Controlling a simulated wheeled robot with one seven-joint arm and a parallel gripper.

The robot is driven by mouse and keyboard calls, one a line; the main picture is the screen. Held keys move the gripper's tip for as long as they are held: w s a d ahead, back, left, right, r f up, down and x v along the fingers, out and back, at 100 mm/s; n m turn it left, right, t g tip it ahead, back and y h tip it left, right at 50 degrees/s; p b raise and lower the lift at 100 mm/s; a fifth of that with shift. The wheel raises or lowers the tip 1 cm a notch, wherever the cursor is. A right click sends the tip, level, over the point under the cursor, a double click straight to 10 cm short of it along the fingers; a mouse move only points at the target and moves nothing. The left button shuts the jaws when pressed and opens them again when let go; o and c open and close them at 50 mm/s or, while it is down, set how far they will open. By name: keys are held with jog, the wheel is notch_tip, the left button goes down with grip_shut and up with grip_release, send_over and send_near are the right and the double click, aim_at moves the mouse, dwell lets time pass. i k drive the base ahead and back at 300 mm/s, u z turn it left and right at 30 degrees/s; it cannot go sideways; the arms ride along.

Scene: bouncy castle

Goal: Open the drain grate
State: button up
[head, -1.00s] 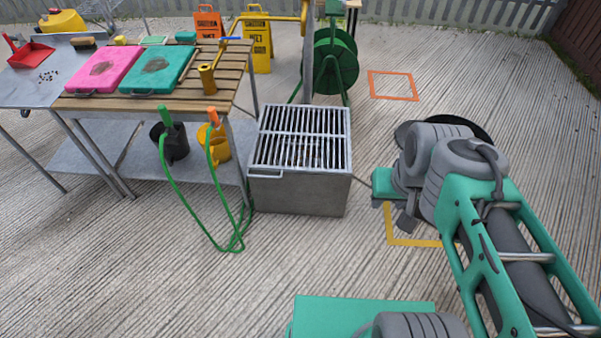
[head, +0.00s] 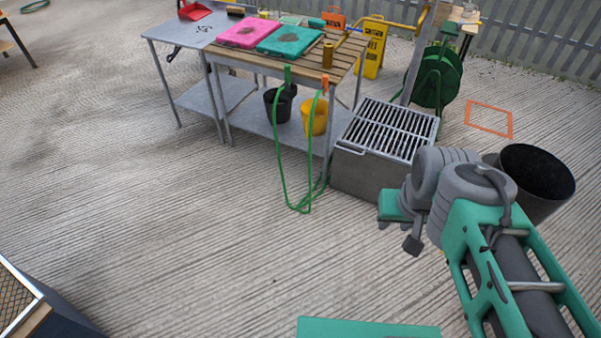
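The drain grate (head: 392,124) is a grey metal grid of parallel bars. It lies flat and closed on top of a grey box-shaped drain (head: 362,174). A small bar handle (head: 349,150) shows at the grate's front left edge. My gripper (head: 411,243) is at the end of my green and grey arm, in front of the drain's right side in the picture and apart from the handle. It is small and partly hidden by my wrist, so its fingers do not show clearly. My arm hides the drain's right front part.
A green hose reel (head: 440,80) stands behind. A black bin (head: 537,180) is at the right. The concrete floor in front is clear.

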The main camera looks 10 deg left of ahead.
aim_at(429, 141)
jog(key=u, duration=0.3)
jog(key=k, duration=0.25)
jog(key=z, duration=1.05)
jog(key=i, duration=1.45)
jog(key=u, duration=1.05)
jog(key=i, duration=0.3)
jog(key=u, duration=0.2)
